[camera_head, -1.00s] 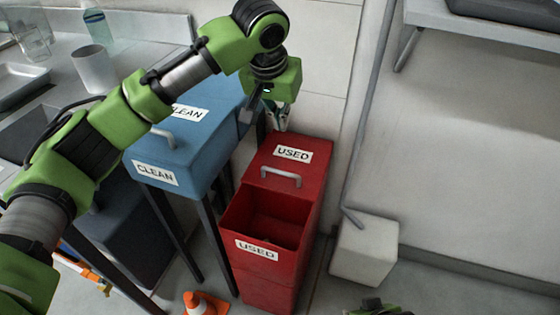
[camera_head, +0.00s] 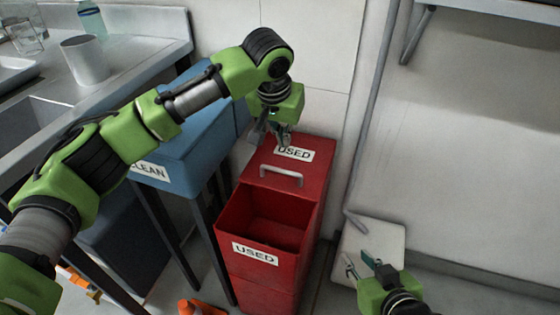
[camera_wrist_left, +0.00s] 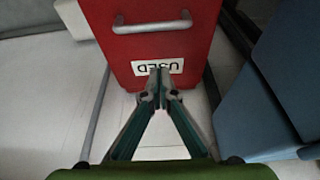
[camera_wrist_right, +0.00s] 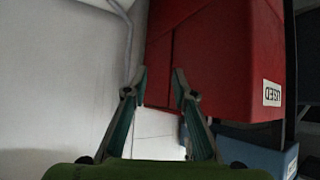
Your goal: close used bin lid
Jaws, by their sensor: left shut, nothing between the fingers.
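The red used bin (camera_head: 222,238) stands on the floor in the middle of the head view. Its red lid (camera_head: 318,172) covers the rear part of the top, with a "USED" label and a grey handle (camera_head: 281,175). The front part of the top is open, showing the dark inside. My left gripper (camera_head: 270,138) is shut and empty, above the lid's rear edge near the label; its closed tips (camera_wrist_left: 158,82) show over the label in the left wrist view. My right gripper (camera_head: 360,265) is open and empty, right of the bin and lower.
The blue clean bin (camera_head: 195,150) stands close on the left. A white box (camera_head: 388,236) lies behind my right gripper, by the wall and a grey pipe (camera_head: 370,110). An orange cone (camera_head: 190,308) is on the floor in front. A steel counter (camera_head: 150,50) is at the upper left.

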